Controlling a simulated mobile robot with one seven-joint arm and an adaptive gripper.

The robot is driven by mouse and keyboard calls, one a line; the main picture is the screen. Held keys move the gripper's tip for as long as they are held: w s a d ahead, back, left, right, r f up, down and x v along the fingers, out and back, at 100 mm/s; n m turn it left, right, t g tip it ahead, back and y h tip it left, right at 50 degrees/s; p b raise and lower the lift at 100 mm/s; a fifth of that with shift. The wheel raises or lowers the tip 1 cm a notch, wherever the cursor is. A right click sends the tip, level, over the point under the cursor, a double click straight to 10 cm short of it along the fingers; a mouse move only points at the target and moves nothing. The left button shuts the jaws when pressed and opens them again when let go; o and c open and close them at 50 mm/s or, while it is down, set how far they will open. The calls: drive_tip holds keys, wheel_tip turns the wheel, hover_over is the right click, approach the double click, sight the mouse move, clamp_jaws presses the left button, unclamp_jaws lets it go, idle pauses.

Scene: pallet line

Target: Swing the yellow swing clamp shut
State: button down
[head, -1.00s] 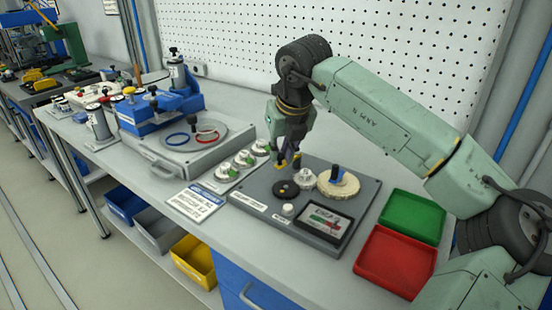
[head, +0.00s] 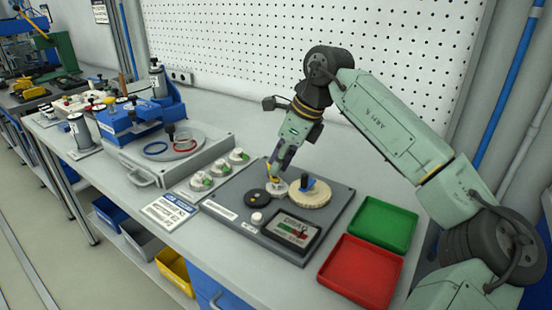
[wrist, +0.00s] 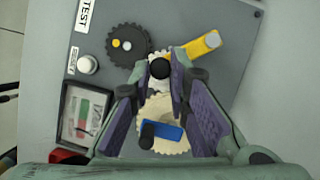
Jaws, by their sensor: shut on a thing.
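The yellow swing clamp (wrist: 200,46) shows in the wrist view as a bar at the back of the grey test plate (wrist: 225,75). Its inner end reaches over the small white gear (wrist: 152,82), where a black knob (wrist: 160,70) sits. My gripper (head: 275,180) is low over the white gear, its fingers on either side of the knob. It is shut on the clamp's knob end, though the exact contact is not clear. In the head view my fingers hide most of the clamp; a bit of yellow (head: 271,172) shows.
A dark gear (wrist: 127,48) and a large cream gear with a blue handle (wrist: 163,131) flank the white gear. A display (head: 292,231) is at the plate's front. Green (head: 382,224) and red (head: 360,271) trays lie right. A blue fixture (head: 137,118) stands left.

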drive_tip(key=shift+w+d+n, duration=0.15)
drive_tip(key=shift+d+n, duration=0.3)
drive_tip(key=shift+n, duration=0.25)
drive_tip(key=c, duration=1.5)
unclamp_jaws()
drive_tip(key=shift+g, duration=0.3)
drive_tip(key=shift+r, duration=0.1)
drive_tip(key=v, duration=1.1)
drive_tip(key=shift+d+r, duration=0.25)
drive_tip(key=shift+r, duration=0.1)
